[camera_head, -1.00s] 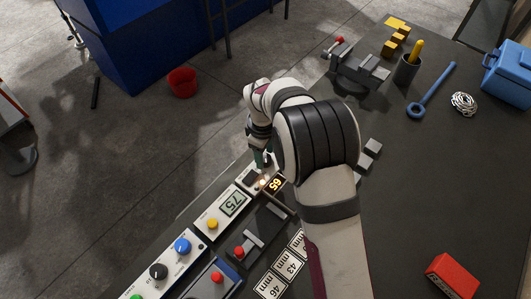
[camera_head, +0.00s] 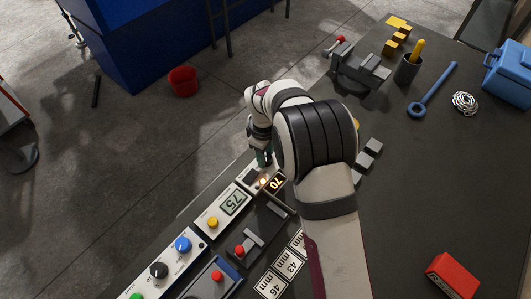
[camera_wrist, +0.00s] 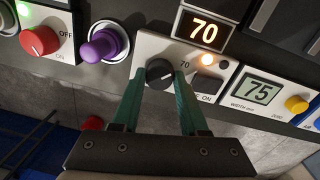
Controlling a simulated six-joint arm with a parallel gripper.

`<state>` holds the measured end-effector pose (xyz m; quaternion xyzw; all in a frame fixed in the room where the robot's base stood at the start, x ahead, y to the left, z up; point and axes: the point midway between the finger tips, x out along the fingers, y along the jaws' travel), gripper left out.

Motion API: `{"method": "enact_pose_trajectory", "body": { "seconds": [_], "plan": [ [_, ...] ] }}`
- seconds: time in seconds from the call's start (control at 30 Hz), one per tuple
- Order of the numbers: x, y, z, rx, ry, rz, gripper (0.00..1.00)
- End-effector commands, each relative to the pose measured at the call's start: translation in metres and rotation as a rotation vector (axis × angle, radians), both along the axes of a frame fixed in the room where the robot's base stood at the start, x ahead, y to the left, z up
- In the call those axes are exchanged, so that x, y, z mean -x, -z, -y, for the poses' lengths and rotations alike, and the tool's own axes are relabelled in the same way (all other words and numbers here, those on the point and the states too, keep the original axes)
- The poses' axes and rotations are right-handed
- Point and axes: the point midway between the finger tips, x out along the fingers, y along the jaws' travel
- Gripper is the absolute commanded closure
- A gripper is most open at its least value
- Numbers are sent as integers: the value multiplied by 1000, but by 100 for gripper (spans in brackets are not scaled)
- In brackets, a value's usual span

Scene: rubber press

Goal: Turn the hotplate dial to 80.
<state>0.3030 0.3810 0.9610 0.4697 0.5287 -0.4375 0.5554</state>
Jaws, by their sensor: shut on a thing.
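The hotplate dial (camera_wrist: 160,73) is a dark round knob on a white panel (camera_wrist: 147,47). In the wrist view my gripper (camera_wrist: 159,82) has its green fingers on either side of the dial, shut on it. The orange display (camera_wrist: 203,31) above the panel reads 70, and it also shows in the head view (camera_head: 273,183). An orange lamp (camera_wrist: 208,59) glows beside the dial. In the head view my gripper (camera_head: 263,159) is at the panel, and the arm hides the dial.
A purple knob (camera_wrist: 105,45) and a red knob (camera_wrist: 40,41) sit left of the dial in the wrist view. A width gauge (camera_wrist: 262,92) reading 75, with a yellow button (camera_wrist: 296,104), is at the right.

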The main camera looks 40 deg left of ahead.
Motion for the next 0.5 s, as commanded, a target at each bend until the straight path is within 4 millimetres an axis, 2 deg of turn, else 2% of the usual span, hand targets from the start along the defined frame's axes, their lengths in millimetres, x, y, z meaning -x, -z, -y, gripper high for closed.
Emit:
{"method": "enact_pose_trajectory", "body": {
  "seconds": [0.27,0.5],
  "plan": [
    [0,-1,0,1,141,0,100],
    [0,-1,-1,1,361,0,100]
  ]
}}
